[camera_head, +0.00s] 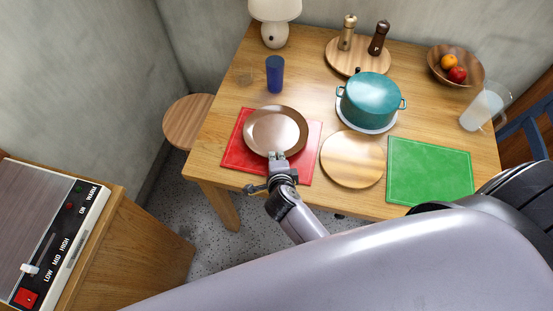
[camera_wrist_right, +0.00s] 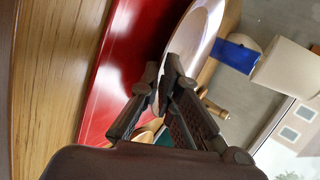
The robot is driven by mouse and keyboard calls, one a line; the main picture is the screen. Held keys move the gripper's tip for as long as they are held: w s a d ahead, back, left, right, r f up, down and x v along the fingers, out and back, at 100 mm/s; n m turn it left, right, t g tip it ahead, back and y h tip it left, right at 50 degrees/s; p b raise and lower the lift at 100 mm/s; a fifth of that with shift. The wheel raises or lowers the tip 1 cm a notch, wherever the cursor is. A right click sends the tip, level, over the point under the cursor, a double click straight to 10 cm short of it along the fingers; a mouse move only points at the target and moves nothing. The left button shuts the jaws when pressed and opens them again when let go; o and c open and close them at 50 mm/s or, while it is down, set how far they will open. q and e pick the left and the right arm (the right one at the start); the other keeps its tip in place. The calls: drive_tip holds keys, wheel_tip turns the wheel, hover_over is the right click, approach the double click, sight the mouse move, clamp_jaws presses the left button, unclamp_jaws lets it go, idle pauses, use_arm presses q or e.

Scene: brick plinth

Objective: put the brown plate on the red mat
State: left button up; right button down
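The brown plate (camera_head: 275,129) is a round, shiny dish over the red mat (camera_head: 240,158) at the table's left front. It covers the mat's middle and far edge. In the right wrist view the plate (camera_wrist_right: 192,28) shows edge-on, beside the red mat (camera_wrist_right: 122,62), with dark shadow between them; the plate looks slightly raised, and any contact is hard to tell. My right gripper (camera_head: 278,156) is at the plate's near rim. In the wrist view its fingers (camera_wrist_right: 166,82) close together on that rim. My left gripper is not in view.
A round wooden board (camera_head: 352,160) lies right of the red mat, then a green mat (camera_head: 430,171). Behind are a blue cup (camera_head: 275,73), a teal pot (camera_head: 370,101), a fruit bowl (camera_head: 440,73) and a pitcher (camera_head: 483,108). A stool (camera_head: 187,119) stands left.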

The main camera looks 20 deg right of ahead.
drive_tip(key=shift+f, duration=0.1)
drive_tip(key=c, duration=2.1)
unclamp_jaws()
drive_tip(key=v, duration=1.2)
